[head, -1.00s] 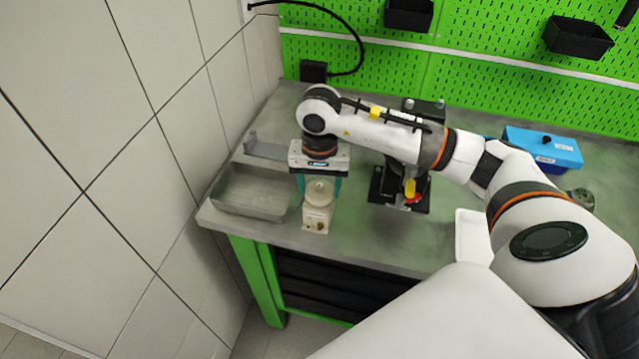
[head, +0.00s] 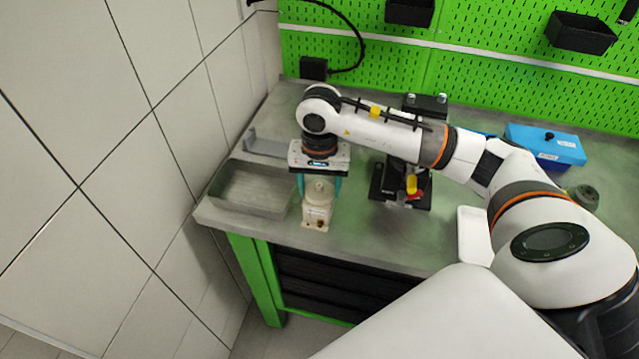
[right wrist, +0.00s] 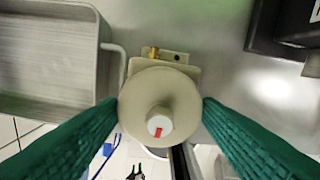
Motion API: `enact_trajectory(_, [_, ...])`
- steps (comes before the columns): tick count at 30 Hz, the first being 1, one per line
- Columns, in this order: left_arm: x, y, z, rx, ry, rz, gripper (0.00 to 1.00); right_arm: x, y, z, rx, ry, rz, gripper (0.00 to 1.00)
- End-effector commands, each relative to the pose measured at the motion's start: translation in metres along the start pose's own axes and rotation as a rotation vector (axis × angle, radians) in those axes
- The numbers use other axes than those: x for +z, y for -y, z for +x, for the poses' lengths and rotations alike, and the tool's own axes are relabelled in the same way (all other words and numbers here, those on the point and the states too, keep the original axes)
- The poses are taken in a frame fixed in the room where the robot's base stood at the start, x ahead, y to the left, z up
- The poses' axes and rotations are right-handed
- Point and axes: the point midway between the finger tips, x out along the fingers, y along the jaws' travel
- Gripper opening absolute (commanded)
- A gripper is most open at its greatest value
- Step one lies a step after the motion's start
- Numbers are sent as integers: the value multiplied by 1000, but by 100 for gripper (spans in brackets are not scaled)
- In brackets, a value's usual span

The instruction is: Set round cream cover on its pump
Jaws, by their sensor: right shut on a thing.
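The round cream cover (head: 319,188) is a disc with a raised central knob. It also shows in the right wrist view (right wrist: 133,100), with a red mark on the knob. My right gripper (head: 318,187) points down with its teal fingers shut on the cover's sides. The cream pump (head: 317,214) stands upright on the bench directly under the cover. Its base plate with a brass fitting (right wrist: 165,54) sticks out past the cover's rim in the right wrist view. I cannot tell whether the cover touches the pump. My left gripper is out of view.
A grey metal tray (head: 215,193) lies close on the left, with a grey bracket (head: 262,146) behind it. A black stand with yellow and red parts (head: 411,187) is to the right. A blue box (head: 545,150) sits farther right. The bench (head: 370,235) is clear in front of the stand.

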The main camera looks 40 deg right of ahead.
Motion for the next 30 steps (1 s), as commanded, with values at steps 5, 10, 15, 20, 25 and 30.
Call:
enact_trajectory(5, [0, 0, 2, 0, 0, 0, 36, 0, 0, 2, 1, 1, 0, 33])
enact_trajectory(10, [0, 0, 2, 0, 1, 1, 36, 0, 0, 2, 0, 0, 0, 33])
enact_trajectory(15, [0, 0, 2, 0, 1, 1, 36, 0, 0, 2, 0, -1, 0, 78])
enact_trajectory(20, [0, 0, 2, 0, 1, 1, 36, 0, 0, 2, 0, -1, 0, 84])
enact_trajectory(25, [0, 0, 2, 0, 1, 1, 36, 0, 0, 1, 0, -1, 0, 84])
enact_trajectory(30, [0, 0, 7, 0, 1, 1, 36, 1, -1, -15, 3, 3, 0, 84])
